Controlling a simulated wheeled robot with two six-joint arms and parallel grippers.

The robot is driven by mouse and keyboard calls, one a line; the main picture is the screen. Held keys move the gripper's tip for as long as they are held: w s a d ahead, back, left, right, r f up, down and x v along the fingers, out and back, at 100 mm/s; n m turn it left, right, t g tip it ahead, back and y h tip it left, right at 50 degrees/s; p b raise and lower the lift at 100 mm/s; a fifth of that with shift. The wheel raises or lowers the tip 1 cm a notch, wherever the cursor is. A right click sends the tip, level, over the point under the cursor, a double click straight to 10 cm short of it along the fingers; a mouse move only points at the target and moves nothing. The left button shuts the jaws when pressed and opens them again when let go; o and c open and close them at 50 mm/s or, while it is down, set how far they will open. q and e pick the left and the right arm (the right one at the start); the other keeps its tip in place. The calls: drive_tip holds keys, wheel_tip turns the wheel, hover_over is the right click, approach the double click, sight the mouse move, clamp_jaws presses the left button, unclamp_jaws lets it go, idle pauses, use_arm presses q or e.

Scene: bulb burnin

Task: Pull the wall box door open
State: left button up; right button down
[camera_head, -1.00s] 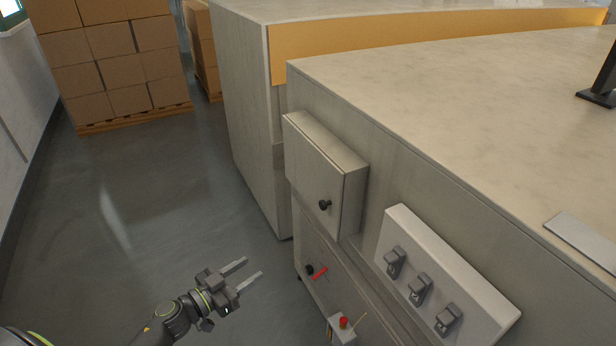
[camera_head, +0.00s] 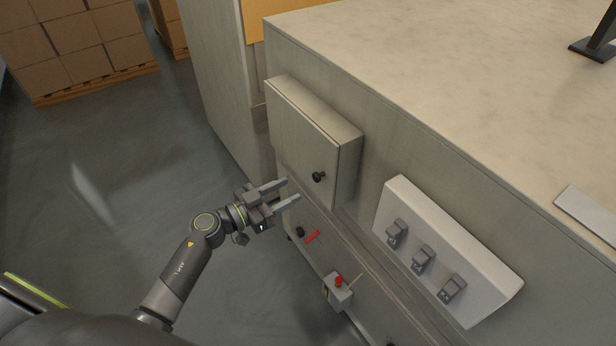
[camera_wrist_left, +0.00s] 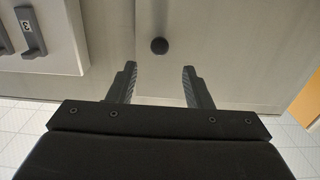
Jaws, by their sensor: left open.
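The wall box (camera_head: 345,165) is a grey cabinet on the side of the counter, and its door (camera_head: 292,130) is closed. A round black knob (camera_head: 318,177) sits near the door's lower right corner. My left gripper (camera_head: 286,192) is open and empty, a little left of and below the knob in the head view. In the left wrist view the knob (camera_wrist_left: 159,46) lies ahead of the two spread fingertips (camera_wrist_left: 159,68), roughly midway between them, and the fingers are apart from it. My right gripper is not in view.
A white panel with several grey clips (camera_head: 440,250) is mounted right of the box. Below are a red handle (camera_head: 312,237), another black knob (camera_head: 300,232) and a small box with a red button (camera_head: 338,290). Stacked cartons (camera_head: 75,45) stand at the back left. The floor between is clear.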

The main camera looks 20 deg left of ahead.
sight(314, 178)
use_arm(q)
drive_tip(key=x, duration=0.7)
drive_tip(key=shift+d, duration=0.1)
clamp_jaws()
